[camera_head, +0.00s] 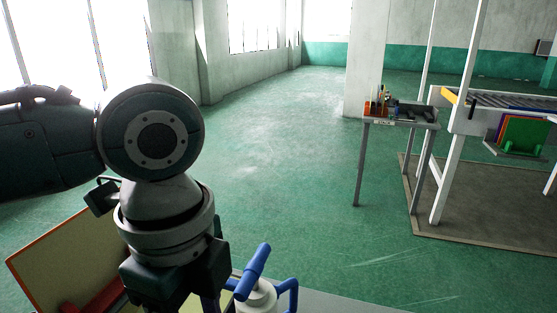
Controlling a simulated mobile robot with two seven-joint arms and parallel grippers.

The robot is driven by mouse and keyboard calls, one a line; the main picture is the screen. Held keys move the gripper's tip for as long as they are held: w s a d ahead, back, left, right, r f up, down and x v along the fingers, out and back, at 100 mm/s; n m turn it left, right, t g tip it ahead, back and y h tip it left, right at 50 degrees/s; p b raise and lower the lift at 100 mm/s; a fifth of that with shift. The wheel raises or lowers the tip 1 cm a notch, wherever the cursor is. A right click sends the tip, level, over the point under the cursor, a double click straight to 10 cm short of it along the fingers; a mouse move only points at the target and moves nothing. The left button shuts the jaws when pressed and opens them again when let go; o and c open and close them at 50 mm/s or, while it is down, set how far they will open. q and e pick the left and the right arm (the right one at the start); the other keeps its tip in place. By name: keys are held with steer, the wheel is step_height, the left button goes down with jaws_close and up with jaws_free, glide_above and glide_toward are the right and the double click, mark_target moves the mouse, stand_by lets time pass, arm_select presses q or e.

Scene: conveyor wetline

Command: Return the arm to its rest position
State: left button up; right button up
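My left arm comes in from the left and bends downward at a large round joint. Its gripper (176,274) points down at the bottom edge of the picture, over the near work surface. The fingertips are hidden or cut off below, so I cannot see whether it is open, shut or holding anything. My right arm and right gripper are not in view.
A white container with a blue T-shaped handle (254,272) stands close to the right of the gripper. A cream board (62,255) leans at lower left. A side table (398,121) and a conveyor frame (447,165) stand at right. The green floor between is clear.

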arm_select(q)
steer(key=s+d+n+t+h, duration=0.1)
steer(key=s+d+n+h, duration=0.3)
steer(key=s+d+n, duration=0.3)
steer(key=s+a+n+t+y, duration=0.1)
steer(key=s+a+n+y, duration=0.1)
steer(key=s+a+n, duration=0.5)
steer(key=s+a+n+t+y, duration=0.2)
steer(key=a+n, duration=0.4)
steer(key=a, duration=0.4)
step_height(320, 180, down, 7)
steer(key=b, duration=0.7)
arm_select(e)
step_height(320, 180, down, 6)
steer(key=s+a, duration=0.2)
arm_select(q)
step_height(320, 180, up, 39)
steer(key=p, duration=4)
steer(key=shift+w+r, duration=0.15)
steer(key=shift+r, duration=0.05)
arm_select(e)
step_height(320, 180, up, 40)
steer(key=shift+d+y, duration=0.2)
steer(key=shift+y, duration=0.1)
